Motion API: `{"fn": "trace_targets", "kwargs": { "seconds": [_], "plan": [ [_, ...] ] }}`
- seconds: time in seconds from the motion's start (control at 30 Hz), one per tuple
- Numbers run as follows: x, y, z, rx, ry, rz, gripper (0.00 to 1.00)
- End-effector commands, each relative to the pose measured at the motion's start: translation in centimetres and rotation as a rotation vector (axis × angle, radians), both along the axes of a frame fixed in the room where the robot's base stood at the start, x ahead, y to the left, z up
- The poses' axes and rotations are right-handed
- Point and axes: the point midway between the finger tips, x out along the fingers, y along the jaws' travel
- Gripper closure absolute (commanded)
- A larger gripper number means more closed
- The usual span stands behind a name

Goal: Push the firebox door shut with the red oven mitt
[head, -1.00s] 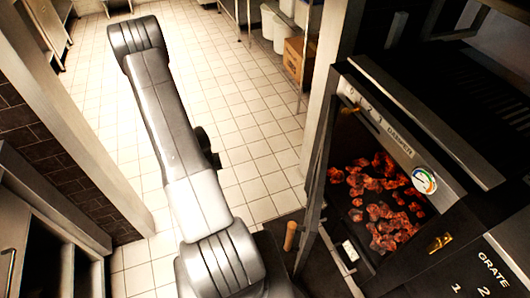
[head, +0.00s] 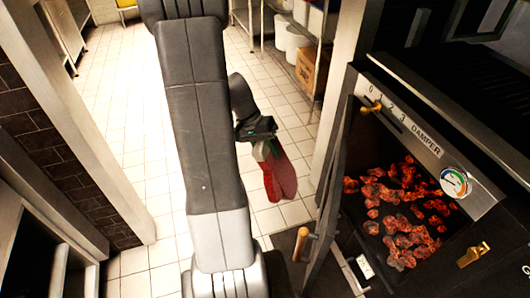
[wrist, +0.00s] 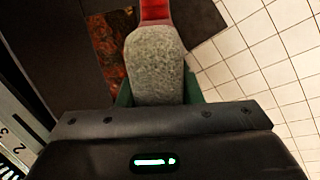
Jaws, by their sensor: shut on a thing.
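My gripper (head: 264,143) is shut on the red oven mitt (head: 281,180), which hangs from it, tip down, in the head view. In the wrist view the gripper's green fingers clasp the mitt's grey cuff (wrist: 155,65), and a strip of its red part shows at the top edge. The firebox door (head: 334,170) stands open as a dark panel on the left of the firebox mouth, with a wooden handle (head: 300,244) low on its left face. The mitt appears left of the door and apart from it. Red coals (head: 400,205) show inside the firebox.
A damper scale with a brass lever (head: 371,106) and a round gauge (head: 455,182) are on the oven front. A brass latch (head: 473,254) sits lower right. A shelf with a cardboard box (head: 312,67) stands behind. Tiled floor lies open beyond my arm.

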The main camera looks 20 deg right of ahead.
Motion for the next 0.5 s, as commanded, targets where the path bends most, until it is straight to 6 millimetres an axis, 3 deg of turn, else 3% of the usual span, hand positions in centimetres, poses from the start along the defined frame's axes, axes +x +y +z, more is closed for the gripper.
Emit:
{"fn": "trace_targets", "kwargs": {
  "seconds": [0.5],
  "plan": [
    [-3.2, -4.9, 0.0, 0.002, 0.001, -0.002, 1.0]
  ]
}}
